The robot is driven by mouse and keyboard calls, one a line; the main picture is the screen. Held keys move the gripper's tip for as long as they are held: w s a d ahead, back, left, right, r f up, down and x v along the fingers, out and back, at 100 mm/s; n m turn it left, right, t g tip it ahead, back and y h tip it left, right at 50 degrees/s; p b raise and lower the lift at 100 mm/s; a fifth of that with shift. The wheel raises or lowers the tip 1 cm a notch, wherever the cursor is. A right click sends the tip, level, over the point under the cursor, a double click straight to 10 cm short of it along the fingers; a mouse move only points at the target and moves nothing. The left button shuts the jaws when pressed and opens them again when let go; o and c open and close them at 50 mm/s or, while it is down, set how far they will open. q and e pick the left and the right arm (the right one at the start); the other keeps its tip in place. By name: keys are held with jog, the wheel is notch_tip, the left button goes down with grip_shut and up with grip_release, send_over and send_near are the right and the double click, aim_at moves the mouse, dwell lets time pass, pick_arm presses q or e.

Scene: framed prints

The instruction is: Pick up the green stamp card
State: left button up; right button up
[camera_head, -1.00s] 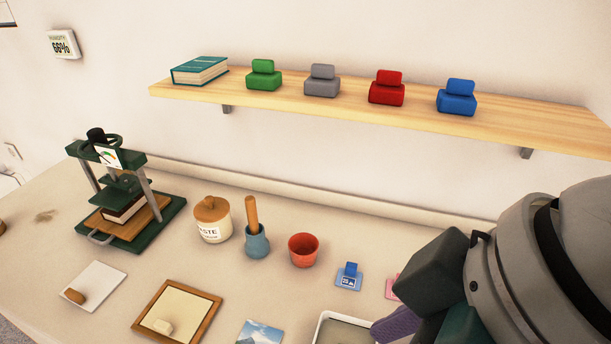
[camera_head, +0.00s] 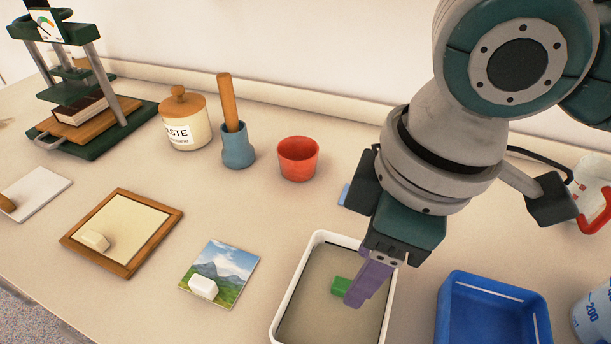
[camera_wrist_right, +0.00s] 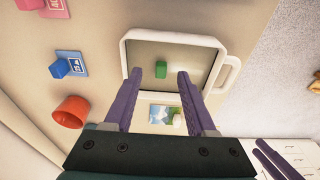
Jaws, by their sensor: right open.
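A small green block (camera_head: 340,286) shows in the white-rimmed tray (camera_head: 277,318), partly hidden by my finger in the head view. It looks like the handle of the green stamp card; I cannot make out a card under it. In the right wrist view the green block (camera_wrist_right: 160,70) lies in the tray (camera_wrist_right: 127,48), between and just beyond the tips of my open fingers. My right gripper (camera_head: 358,292) is open and empty above the tray. Two purple fingers (camera_wrist_right: 272,158) at the lower right of the wrist view appear to be my left gripper's; their opening is unclear.
A blue tray (camera_head: 490,285) stands right of the white tray, a landscape print (camera_head: 222,262) left of it. Behind are a red cup (camera_head: 298,158), a blue pot (camera_head: 237,152) and a paste jar (camera_head: 188,135). Blue (camera_wrist_right: 67,65) and pink (camera_wrist_right: 40,7) stamp cards lie nearby.

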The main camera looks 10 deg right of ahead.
aim_at(346, 285)
jog(key=f, duration=0.1)
jog(key=a+f, duration=0.1)
jog(key=f+b, duration=0.1)
jog(key=f, duration=0.1)
jog(key=shift+w+a, duration=0.2)
jog(key=shift+w, duration=0.05)
jog(key=shift+f, duration=0.5)
grip_shut()
